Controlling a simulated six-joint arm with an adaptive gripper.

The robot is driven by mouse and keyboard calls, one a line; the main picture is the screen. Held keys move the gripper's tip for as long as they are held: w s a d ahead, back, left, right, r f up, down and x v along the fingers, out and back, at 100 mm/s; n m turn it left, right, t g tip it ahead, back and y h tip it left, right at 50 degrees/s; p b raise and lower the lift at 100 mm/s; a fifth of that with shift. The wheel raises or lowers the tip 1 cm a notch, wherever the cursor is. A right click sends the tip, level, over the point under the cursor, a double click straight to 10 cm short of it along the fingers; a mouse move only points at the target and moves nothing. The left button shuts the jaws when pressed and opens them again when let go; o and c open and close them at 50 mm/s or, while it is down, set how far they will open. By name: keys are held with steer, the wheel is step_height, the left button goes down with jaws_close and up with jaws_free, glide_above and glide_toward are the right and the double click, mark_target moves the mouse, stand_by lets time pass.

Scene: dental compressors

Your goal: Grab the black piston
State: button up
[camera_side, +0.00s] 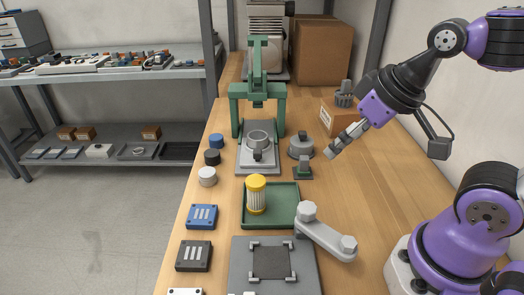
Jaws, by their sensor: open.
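The black piston (212,157) looks like a short dark cylinder. It stands upright near the left edge of the wooden table, between a blue cylinder (216,141) behind it and a white cylinder (207,176) in front. My gripper (331,154) is open and appears empty. It hangs above the right half of the table, pointing down and left, well apart from the black piston. No part of the black piston's side facing the camera is covered.
A grey round part (301,146) sits near my gripper. A green tray (286,191) holds a yellow-capped filter (256,194). The table right of centre is mostly clear.

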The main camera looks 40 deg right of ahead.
steer(key=w+r, duration=0.1)
steer(key=w, duration=0.6)
glide_toward(213, 153)
steer(key=f, duration=0.1)
steer(key=w+f+t, duration=0.1)
steer(key=f, duration=0.1)
steer(key=shift+a+f, duration=0.15)
steer(key=shift+f, duration=0.1)
steer(key=shift+x, duration=2.8)
steer(key=shift+r, duration=0.1)
steer(key=c, duration=1.3)
